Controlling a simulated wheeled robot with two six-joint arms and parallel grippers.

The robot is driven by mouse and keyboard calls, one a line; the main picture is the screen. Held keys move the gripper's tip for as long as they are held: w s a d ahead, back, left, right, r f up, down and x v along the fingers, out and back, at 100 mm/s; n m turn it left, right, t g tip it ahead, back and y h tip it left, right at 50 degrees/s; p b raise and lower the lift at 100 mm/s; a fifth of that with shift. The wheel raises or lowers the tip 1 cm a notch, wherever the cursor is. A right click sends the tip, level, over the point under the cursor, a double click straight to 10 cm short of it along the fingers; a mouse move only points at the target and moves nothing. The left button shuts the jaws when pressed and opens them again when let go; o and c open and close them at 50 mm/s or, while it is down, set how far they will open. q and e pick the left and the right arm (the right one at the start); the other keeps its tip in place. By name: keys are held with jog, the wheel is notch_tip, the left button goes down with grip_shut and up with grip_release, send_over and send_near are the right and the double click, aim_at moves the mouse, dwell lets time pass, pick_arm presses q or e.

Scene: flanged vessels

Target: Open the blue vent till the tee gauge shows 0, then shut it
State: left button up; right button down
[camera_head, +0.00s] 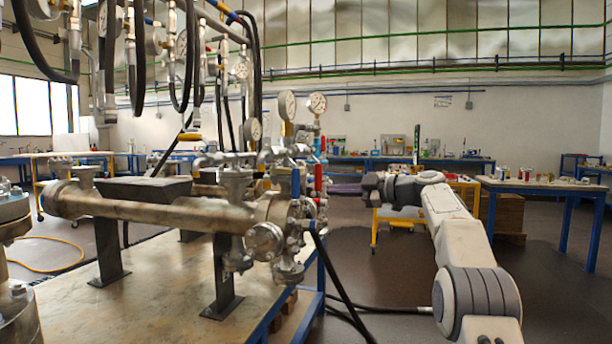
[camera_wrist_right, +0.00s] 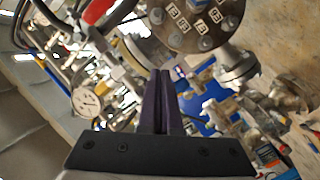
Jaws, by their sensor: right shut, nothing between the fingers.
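A blue lever handle (camera_head: 295,182) stands upright among the valves at the right end of the flanged vessel (camera_head: 160,208); I take it for the vent. Gauges rise above that end: one at the left (camera_head: 287,105), one at the right (camera_head: 317,103) and a lower one (camera_head: 253,130). I cannot tell which is on the tee, and the needles are too small to read. The right wrist view shows one gauge (camera_wrist_right: 87,102), tilted. My right gripper (camera_head: 370,188) is right of the valves, apart from them. Its fingers (camera_wrist_right: 161,75) are shut and empty. My left gripper is not in view.
Red lever handles (camera_head: 318,181) stand close beside the blue one; a red handle (camera_wrist_right: 97,10) shows in the wrist view. Black hoses (camera_head: 342,290) drop from the valve end to the floor. Several hoses and gauges hang above. Open floor lies right of the vessel's table (camera_head: 75,300).

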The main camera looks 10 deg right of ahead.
jog(key=w+f+m+h+p, duration=0.6)
jog(key=h+p, duration=0.2)
jog(key=s+f+h+p, duration=0.3)
jog(key=s+h+p, duration=0.15)
jog(key=p, duration=0.35)
jog(key=s+a+r+n+t+y+p, duration=0.1)
jog(key=s+a+r+n+t+p, duration=0.2)
jog(key=s+a+r+p, duration=0.5)
jog(key=s+a+r+n+t+y+p, duration=0.1)
jog(key=s+a+r+n+t+p, duration=0.3)
jog(key=s, duration=0.5)
jog(key=g+p, duration=0.1)
jog(key=p, duration=0.3)
send_near(294, 187)
jog(key=w+a, duration=0.4)
jog(key=shift+w+d+r+m+y+p, duration=0.15)
jog(key=shift+w+d+m+y+p, duration=0.3)
jog(key=shift+w+d, duration=0.8)
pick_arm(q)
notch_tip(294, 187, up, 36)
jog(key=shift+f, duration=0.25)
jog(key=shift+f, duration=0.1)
